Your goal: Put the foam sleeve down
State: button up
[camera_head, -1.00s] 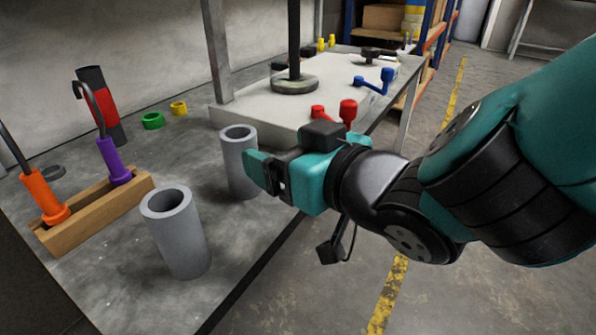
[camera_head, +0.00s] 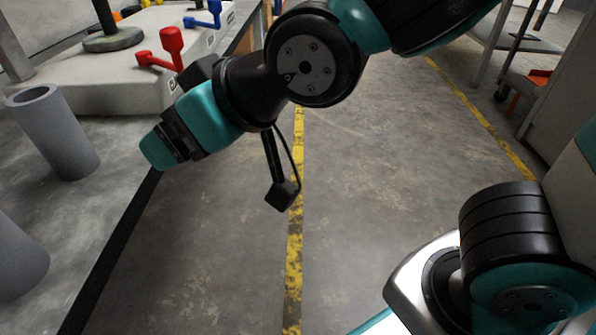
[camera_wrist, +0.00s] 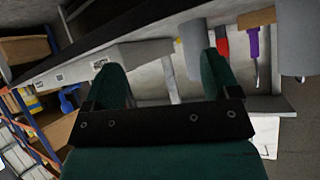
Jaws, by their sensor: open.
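Two grey hollow foam sleeves stand upright on the grey bench. The farther sleeve (camera_head: 62,140) is whole in the head view, its open top showing. The nearer sleeve (camera_head: 14,262) is cut off by the left edge. In the wrist view, grey sleeves show at the top middle (camera_wrist: 196,48) and top right (camera_wrist: 296,40). My gripper (camera_head: 160,150) is right of the farther sleeve, apart from it, near the bench's front edge. In the wrist view my gripper (camera_wrist: 165,80) has its two teal fingers apart with nothing between them.
A pale block (camera_head: 115,92) with red (camera_head: 165,50) and blue handles and a round black base stands behind the sleeves. A wooden rack (camera_wrist: 257,19) with a purple-handled tool (camera_wrist: 253,42) shows in the wrist view. Open floor with yellow lines (camera_head: 294,250) lies right of the bench.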

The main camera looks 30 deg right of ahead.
jog(key=s+d+f+g+h, duration=0.3)
jog(key=s+d+f+g, duration=0.1)
jog(key=s+d+g, duration=0.4)
jog(key=shift+s+d, duration=0.75)
jog(key=shift+s, duration=0.3)
